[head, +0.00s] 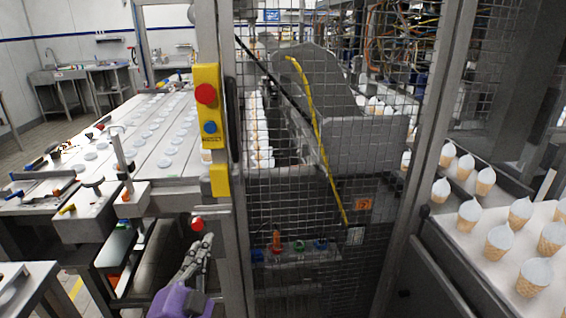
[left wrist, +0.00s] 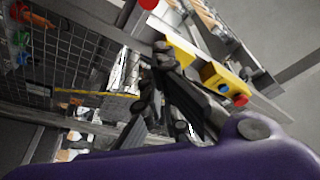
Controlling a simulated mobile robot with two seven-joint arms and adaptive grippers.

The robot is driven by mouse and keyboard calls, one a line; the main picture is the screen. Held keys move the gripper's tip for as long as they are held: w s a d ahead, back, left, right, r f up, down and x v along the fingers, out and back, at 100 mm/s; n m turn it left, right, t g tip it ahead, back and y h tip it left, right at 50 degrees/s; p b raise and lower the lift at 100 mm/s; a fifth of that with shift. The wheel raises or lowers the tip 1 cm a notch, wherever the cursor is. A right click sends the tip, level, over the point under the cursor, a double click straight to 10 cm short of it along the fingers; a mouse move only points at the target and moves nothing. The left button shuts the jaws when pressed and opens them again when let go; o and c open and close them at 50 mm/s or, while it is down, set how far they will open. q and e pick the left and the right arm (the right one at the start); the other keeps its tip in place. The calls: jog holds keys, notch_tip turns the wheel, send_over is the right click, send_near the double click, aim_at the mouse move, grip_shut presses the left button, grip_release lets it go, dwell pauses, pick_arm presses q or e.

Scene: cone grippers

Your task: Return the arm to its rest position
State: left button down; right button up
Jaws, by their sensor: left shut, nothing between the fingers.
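My left gripper (head: 203,244) shows at the lower middle-left of the head view, on a purple wrist. Its dark grey fingers point up and are shut with nothing between them. It is in front of the machine frame, just below a red button (head: 197,223). In the left wrist view the gripper's fingers (left wrist: 160,85) reach up past the purple wrist. My right gripper is in neither view.
A yellow control box (head: 207,120) with red and blue buttons stands on the frame post above the gripper. A wire mesh guard (head: 290,200) is to its right. A white table (head: 90,190) with tools is at left. Several filled cones (head: 498,240) stand on the right conveyor.

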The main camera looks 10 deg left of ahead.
pick_arm(q)
jog(key=s+d+f+n+g+p, duration=0.1)
jog(key=s+f+n+g+p, duration=0.2)
jog(key=s+f, duration=0.5)
jog(key=s+d+f+n+g+p, duration=0.1)
jog(key=s+f+n+g, duration=0.25)
jog(key=f, duration=0.75)
jog(key=s+d+f+n+g+p, duration=0.1)
jog(key=s+f, duration=0.3)
jog(key=s, duration=0.7)
jog(key=s+d+f+g+h+p, duration=0.1)
jog(key=s+d+f+g+p, duration=0.1)
jog(key=s, duration=0.9)
notch_tip(320, 180, down, 3)
jog(key=shift+r+n+g+p, duration=0.15)
jog(key=shift+n+g+p, duration=0.25)
jog(key=shift+g, duration=0.85)
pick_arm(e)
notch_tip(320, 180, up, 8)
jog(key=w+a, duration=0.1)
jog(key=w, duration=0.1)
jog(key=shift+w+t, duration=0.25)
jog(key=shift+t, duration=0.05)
pick_arm(q)
jog(key=shift+s+d, duration=0.1)
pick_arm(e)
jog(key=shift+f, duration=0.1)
